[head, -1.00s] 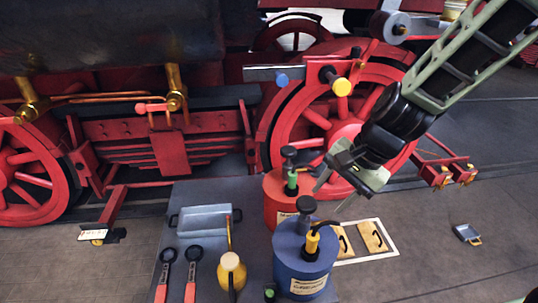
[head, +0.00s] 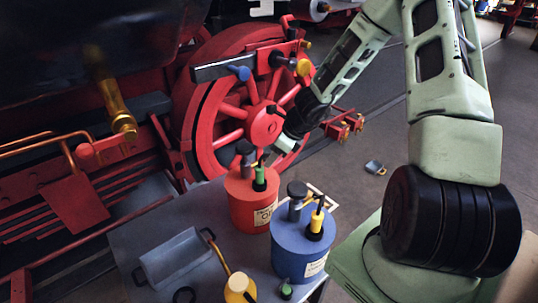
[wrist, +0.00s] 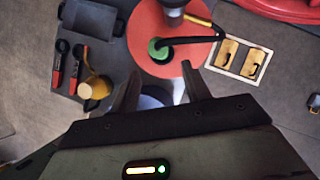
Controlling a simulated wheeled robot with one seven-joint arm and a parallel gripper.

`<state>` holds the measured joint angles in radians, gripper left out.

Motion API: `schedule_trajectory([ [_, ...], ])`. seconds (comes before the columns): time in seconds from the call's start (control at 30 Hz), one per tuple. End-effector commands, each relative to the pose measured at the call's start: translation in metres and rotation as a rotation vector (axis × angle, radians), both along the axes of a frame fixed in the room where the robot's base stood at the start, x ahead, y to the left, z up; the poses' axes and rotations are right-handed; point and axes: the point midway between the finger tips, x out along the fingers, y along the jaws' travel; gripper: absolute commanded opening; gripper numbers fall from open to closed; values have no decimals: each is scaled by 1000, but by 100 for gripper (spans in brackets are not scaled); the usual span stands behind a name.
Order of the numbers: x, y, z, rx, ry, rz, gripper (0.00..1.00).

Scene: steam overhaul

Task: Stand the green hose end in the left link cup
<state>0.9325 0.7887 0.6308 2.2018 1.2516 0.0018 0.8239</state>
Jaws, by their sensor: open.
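The green hose end (head: 259,178) stands upright on top of the red can (head: 250,210), with a dark hose at it. In the wrist view the green hose end (wrist: 158,50) shows from above, just beyond my fingertips. My gripper (wrist: 160,72) is open, with nothing between its fingers. In the head view it is partly hidden near the wheel, above and behind the red can. A bar on the engine carries a blue-ended fitting (head: 238,73) at left and a yellow-ended fitting (head: 303,67) at right. I cannot tell which part is the left link cup.
A blue can (head: 297,250) with a yellow hose end (head: 317,220) stands right of the red can. A grey tray (head: 177,262) and a yellow oiler (head: 238,288) are at left. The red wheel (head: 225,120) rises close behind the table. Two wrenches (wrist: 68,65) lie left in the wrist view.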

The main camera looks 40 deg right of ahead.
Motion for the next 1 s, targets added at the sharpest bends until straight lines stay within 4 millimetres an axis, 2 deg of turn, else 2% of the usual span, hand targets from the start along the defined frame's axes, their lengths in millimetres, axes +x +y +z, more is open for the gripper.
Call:
schedule_trajectory([
  [0.6,30,20,-69,-1,-1,6,47],
  [0.97,34,22,-72,-1,-2,5,47],
  [1.0,34,22,-72,-1,-1,5,44],
])
